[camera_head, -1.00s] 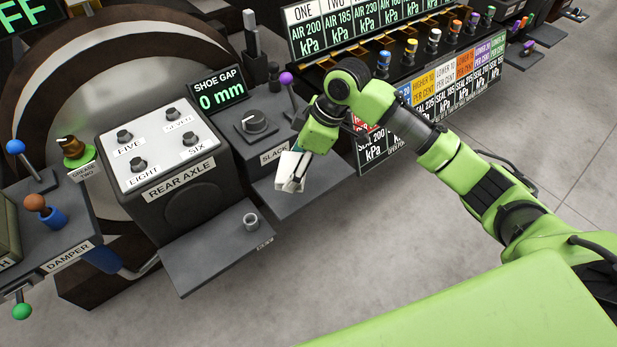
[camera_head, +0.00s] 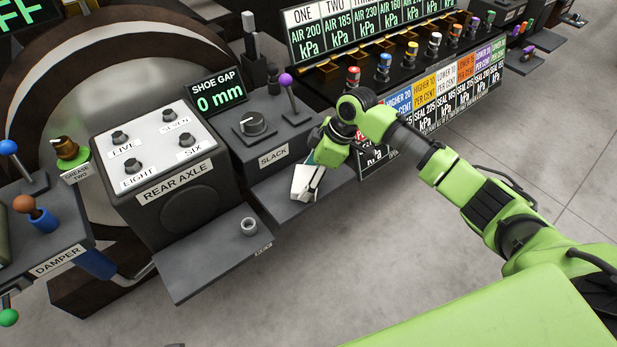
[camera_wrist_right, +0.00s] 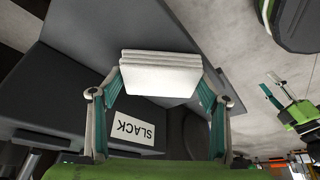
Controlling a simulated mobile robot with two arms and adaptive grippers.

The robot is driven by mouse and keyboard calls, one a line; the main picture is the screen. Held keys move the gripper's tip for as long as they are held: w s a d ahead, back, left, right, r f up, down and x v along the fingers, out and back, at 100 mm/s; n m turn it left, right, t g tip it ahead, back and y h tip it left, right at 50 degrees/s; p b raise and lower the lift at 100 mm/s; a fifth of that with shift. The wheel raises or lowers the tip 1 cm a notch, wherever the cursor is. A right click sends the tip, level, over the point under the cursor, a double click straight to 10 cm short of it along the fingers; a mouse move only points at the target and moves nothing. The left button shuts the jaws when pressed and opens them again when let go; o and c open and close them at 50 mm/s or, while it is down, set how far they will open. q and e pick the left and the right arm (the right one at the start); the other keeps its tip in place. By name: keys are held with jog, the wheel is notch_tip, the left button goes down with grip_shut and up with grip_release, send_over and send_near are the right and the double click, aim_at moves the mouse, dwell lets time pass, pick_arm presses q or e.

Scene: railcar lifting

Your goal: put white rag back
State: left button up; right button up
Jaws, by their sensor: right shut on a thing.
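The white rag (camera_head: 302,181) is a folded, layered pad held between the fingertips of my right gripper (camera_head: 311,184). In the right wrist view the rag (camera_wrist_right: 160,72) spans the gap between the two fingers, which are shut on it. In the head view the rag is over the grey shelf (camera_head: 287,212) in front of the SLACK box (camera_head: 262,140). I cannot tell whether it touches the shelf.
A purple-topped lever (camera_head: 287,91) stands on the SLACK box, behind my right gripper. To the left, the REAR AXLE box (camera_head: 165,160) has a lower shelf (camera_head: 205,265) with a small grey cup (camera_head: 249,226). Coloured knobs on a rack (camera_head: 383,66) are behind my right arm. Open floor lies in front.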

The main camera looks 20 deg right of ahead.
jog(key=o, duration=1)
jog(key=shift+f, duration=0.15)
pick_arm(q)
jog(key=shift+f, duration=0.15)
pick_arm(e)
jog(key=shift+r, duration=0.4)
pick_arm(q)
notch_tip(320, 180, down, 8)
jog(key=s+p, duration=0.2)
jog(key=shift+g, duration=0.3)
pick_arm(e)
jog(key=v, duration=1.1)
jog(key=shift+d+r, duration=0.1)
jog(key=shift+r, duration=0.2)
pick_arm(q)
jog(key=shift+s+a, duration=0.1)
jog(key=shift+s, duration=0.05)
pick_arm(e)
jog(key=shift+f, duration=0.1)
